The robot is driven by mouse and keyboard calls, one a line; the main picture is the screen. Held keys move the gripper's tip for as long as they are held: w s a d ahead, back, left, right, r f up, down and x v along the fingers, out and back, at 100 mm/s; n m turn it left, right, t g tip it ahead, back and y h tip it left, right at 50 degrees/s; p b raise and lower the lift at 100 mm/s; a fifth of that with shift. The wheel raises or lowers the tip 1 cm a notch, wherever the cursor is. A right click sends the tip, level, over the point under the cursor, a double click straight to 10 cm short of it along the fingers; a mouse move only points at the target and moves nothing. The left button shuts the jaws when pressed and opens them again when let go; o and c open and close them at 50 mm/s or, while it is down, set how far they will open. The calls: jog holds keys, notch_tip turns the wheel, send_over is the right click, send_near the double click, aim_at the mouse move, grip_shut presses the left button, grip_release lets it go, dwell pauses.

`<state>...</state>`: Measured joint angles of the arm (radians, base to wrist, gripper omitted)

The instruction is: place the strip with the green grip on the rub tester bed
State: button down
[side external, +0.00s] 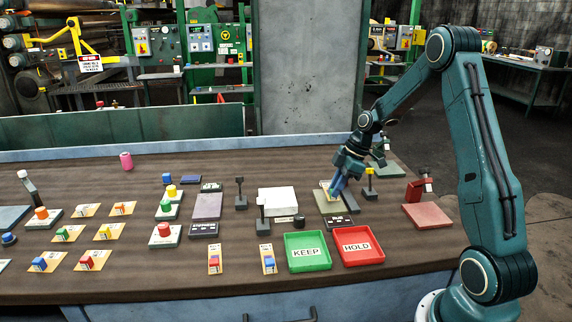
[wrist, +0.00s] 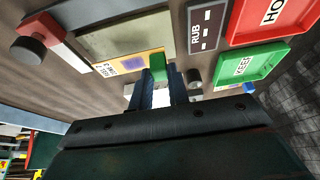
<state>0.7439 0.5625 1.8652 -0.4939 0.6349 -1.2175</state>
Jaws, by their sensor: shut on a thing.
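My gripper (side external: 336,189) is over the rub tester bed (side external: 328,207) in the side view. In the wrist view its fingers are shut on the green grip (wrist: 157,67) of a tan strip (wrist: 113,68) with printed text and a purple patch. The strip is over the near edge of the pale bed (wrist: 127,38), roughly flat along it; I cannot tell whether it touches. In the side view a bit of the strip (side external: 324,185) shows beside the fingers, which hide the grip. A dark RUB label (wrist: 206,25) lies beside the bed.
A green KEEP tray (side external: 307,267) and a red HOLD tray (side external: 370,259) stand in front of the bed. A white block (side external: 278,201) stands left of it, and a red-clamped stand (side external: 427,212) right. Several other strips with coloured grips lie at the left.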

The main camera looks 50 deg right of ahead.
jog(key=shift+f, duration=1.3)
jog(key=shift+f, duration=0.1)
jog(key=c, duration=1.3)
grip_release()
jog(key=shift+c, duration=0.2)
jog(key=v, duration=1.2)
